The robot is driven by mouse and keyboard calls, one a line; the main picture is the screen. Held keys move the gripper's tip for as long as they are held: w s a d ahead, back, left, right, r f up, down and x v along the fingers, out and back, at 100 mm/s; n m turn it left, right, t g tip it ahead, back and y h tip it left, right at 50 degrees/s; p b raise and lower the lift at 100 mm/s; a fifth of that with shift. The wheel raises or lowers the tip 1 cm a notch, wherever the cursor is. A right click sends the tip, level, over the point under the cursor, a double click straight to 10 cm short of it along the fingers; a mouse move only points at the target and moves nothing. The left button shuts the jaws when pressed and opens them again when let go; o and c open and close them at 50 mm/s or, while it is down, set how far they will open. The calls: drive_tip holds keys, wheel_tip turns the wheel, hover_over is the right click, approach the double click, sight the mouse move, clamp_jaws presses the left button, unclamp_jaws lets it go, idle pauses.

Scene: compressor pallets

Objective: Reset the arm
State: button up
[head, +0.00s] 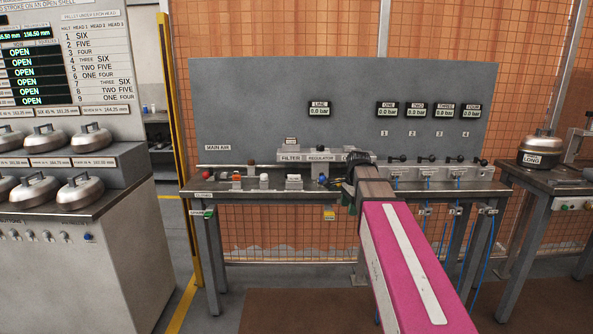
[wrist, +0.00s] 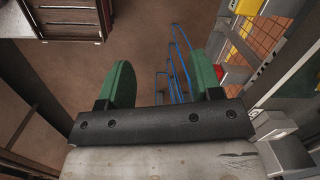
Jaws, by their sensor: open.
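My gripper (wrist: 160,82) shows in the wrist view as two green fingers, wide apart, with nothing between them. It is open, and brown floor and blue hoses (wrist: 181,62) lie beyond it. In the head view my pink arm (head: 405,265) reaches forward from the lower right to the front of the air-panel bench (head: 262,197).
A grey panel (head: 255,110) with gauges stands behind the bench. Blue hoses (head: 459,232) hang at its right. A stand with several metal domes (head: 80,193) is at the left. Floor between stand and bench is clear.

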drive_tip(key=s+f+n, duration=0.7)
drive_tip(key=s+f, duration=0.2)
drive_tip(key=f, duration=0.3)
drive_tip(key=s+f+n+h, duration=0.1)
drive_tip(key=s+f+n, duration=0.6)
drive_tip(key=f, duration=0.5)
drive_tip(key=shift+s+a, duration=0.35)
drive_tip(key=shift+s, duration=0.5)
